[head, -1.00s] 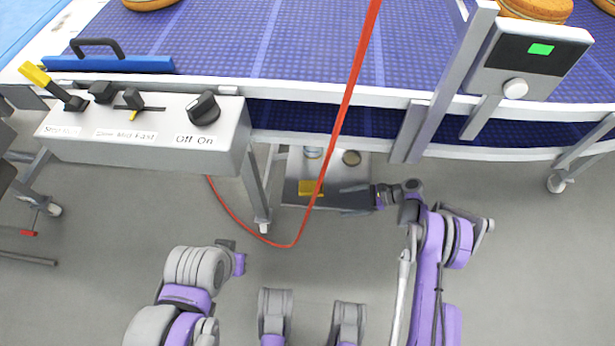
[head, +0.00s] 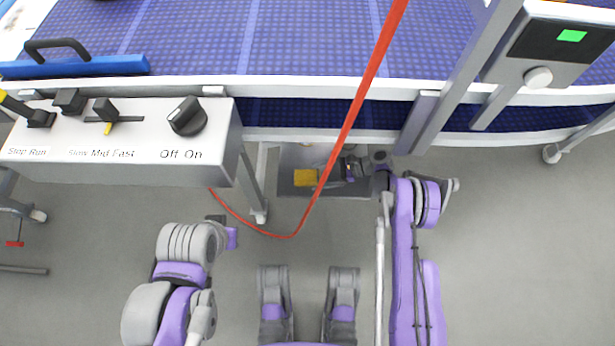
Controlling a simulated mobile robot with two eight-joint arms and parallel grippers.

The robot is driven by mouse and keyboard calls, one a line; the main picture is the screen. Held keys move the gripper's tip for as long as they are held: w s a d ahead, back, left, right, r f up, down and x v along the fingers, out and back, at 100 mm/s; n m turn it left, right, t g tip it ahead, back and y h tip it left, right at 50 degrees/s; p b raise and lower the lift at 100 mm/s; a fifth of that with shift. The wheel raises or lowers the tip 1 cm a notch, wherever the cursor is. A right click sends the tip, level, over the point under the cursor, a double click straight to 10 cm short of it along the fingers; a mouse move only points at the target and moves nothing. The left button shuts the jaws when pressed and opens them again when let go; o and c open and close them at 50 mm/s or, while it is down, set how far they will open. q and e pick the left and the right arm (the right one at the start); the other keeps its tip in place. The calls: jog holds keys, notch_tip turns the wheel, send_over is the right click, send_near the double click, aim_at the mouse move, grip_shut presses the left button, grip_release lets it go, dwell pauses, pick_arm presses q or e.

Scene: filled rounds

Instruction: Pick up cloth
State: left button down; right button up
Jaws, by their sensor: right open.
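The cloth appears to be the small yellow piece (head: 305,177) lying on a low grey tray (head: 287,187) under the conveyor, in the head view. My right gripper (head: 338,172) is over the right part of this tray, just right of the yellow piece and apart from it in the picture. It is open and looks empty. Its fingers are small, dark and partly behind the red cable. My left arm is folded at the lower left, and its gripper cannot be made out.
A red cable (head: 352,112) hangs across the view, in front of the tray. A conveyor with a blue belt (head: 300,40) spans above. A control box with knobs (head: 120,150) is at left, and a panel with a green light (head: 555,50) at right.

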aim_at(309, 176)
jog(key=b+x, duration=0.1)
jog(key=x, duration=0.3)
jog(key=shift+w+a, duration=0.15)
jog(key=shift+a, duration=0.25)
jog(key=shift+r, duration=0.1)
jog(key=c, duration=1.3)
